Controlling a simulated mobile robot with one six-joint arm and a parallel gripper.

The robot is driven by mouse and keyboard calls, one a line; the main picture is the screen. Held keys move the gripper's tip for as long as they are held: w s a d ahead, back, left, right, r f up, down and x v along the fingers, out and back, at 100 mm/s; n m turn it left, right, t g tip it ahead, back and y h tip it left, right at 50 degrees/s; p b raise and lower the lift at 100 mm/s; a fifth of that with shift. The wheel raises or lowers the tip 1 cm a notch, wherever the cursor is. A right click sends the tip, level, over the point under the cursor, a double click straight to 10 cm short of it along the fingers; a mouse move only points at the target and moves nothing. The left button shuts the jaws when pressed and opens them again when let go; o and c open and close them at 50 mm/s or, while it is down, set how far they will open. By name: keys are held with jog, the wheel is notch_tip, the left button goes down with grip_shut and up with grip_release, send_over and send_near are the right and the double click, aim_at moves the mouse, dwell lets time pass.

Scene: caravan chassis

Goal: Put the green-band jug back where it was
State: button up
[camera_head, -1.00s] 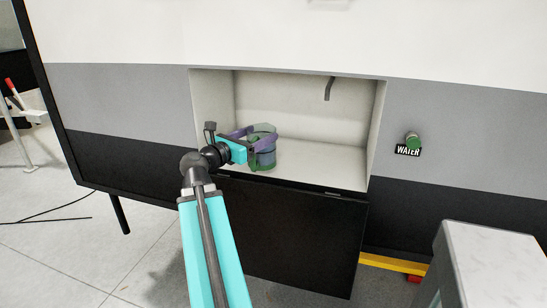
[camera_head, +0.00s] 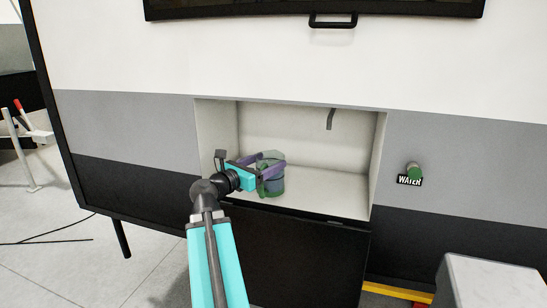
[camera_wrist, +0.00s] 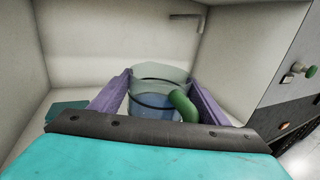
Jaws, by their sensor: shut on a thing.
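The jug (camera_head: 271,177) is a see-through vessel with a green handle and dark bands, at the front left of the open recess in the caravan wall. In the wrist view the jug (camera_wrist: 152,103) stands between the two purple fingers, with bluish contents and its green handle toward the right. My gripper (camera_head: 262,170) is shut on the jug's sides. The jug looks upright. I cannot tell whether its base touches the recess floor (camera_head: 325,190).
A grey spout (camera_head: 331,119) hangs at the back of the recess. A green knob (camera_head: 414,171) sits above a WATER label (camera_head: 409,181) on the wall to the right. The recess floor right of the jug is clear. A pale-topped block (camera_head: 490,280) stands at the lower right.

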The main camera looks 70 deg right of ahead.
jog(key=shift+w+d+r+p, duration=0.15)
jog(key=shift+d+p, duration=0.85)
jog(key=shift+p, duration=3.6)
jog(key=w+d+f+p, duration=0.1)
jog(key=w+d+p, duration=0.2)
jog(key=d, duration=1)
jog(key=shift+f, duration=0.35)
jog(key=shift+f+p, duration=0.8)
jog(key=shift+f, duration=0.95)
jog(key=shift+f, duration=0.15)
jog(key=o, duration=2.1)
jog(key=shift+c, duration=0.2)
jog(key=shift+a, duration=0.1)
